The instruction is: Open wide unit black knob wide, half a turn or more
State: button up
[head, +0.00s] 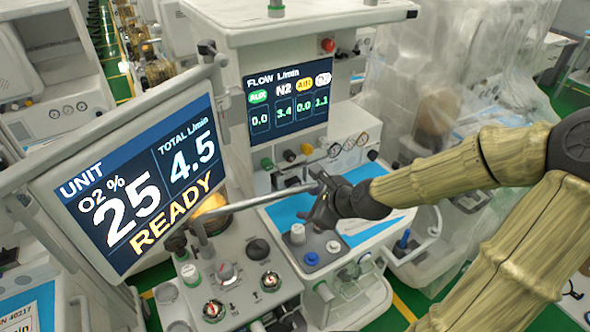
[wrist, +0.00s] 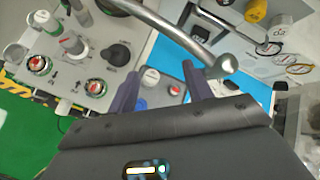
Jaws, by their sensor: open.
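My gripper (head: 322,205) hangs over the right part of the front unit's worktop. Its two dark fingers (wrist: 160,90) are apart and empty in the wrist view. A large round black knob (head: 258,249) stands on the light panel left of my gripper, clear of the fingers. It also shows in the wrist view (wrist: 117,55), left of the fingers. I cannot tell for sure which black knob is the task's.
A metal rail (head: 260,199) crosses just beside my gripper. A tilted READY screen (head: 140,185) stands at left; a flow screen (head: 290,98) is behind. Below my fingers, a grey panel (wrist: 160,100) carries a white, a blue and a red-and-white knob. Clear plastic (head: 450,70) drapes equipment at right.

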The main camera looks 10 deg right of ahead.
jog(key=w+d+r+m+t+b, duration=0.1)
jog(key=d+r+m+t+b, duration=0.1)
jog(key=d+r+m+t, duration=0.2)
notch_tip(320, 180, up, 2)
jog(key=d+m, duration=0.1)
jog(key=m, duration=0.2)
jog(key=shift+w+m+t+b, duration=0.3)
jog(key=shift+w+m+b, duration=0.1)
jog(key=shift+w+r+p, duration=0.1)
jog(key=shift+r+p, duration=0.1)
jog(key=shift+p, duration=0.15)
jog(key=p, duration=1.1)
send_near(292, 159)
jog(key=x, duration=0.8)
jog(key=shift+w, duration=0.1)
jog(key=shift+r, duration=0.1)
jog(key=shift+a, duration=0.1)
jog(key=c, duration=1)
